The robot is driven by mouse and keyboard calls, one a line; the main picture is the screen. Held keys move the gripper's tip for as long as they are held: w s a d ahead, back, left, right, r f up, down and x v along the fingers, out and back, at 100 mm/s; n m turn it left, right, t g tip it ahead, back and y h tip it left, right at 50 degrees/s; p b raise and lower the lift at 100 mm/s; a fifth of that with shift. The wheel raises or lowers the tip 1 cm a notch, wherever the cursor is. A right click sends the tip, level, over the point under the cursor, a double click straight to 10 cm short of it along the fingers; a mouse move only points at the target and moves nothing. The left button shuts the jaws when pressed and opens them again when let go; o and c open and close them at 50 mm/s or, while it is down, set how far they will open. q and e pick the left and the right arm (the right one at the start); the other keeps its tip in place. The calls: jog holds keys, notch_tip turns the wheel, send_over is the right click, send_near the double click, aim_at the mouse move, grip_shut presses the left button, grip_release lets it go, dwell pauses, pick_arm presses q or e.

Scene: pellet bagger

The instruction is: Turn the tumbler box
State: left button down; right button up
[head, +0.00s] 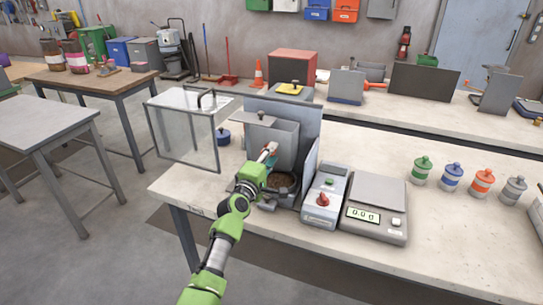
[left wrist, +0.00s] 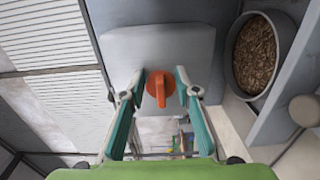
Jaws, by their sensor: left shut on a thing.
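The tumbler box (head: 272,138) looks to be the grey box with a small knob on top, standing in the grey pellet bagger on the near bench. In the left wrist view, an orange handle (left wrist: 160,84) sticks out from a light grey rounded face (left wrist: 160,45). My left gripper (head: 269,152) reaches the front of the box. In the left wrist view its fingers (left wrist: 159,82) stand on either side of the orange handle, shut on it. Its hold is mostly hidden in the head view. My right gripper is not in view.
A round pan of brown pellets (left wrist: 255,55) sits close beside the box. A clear guard panel (head: 185,135) stands at left. A control box with a red knob (head: 323,199) and a scale (head: 375,208) reading 0.0 are at right. Several coloured jars line the bench's right.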

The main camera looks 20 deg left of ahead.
pick_arm(q)
jog(key=shift+a, duration=0.1)
jog(key=c, duration=1.6)
grip_release()
jog(key=shift+o, duration=0.2)
jog(key=s, duration=1.2)
jog(key=shift+a, duration=0.25)
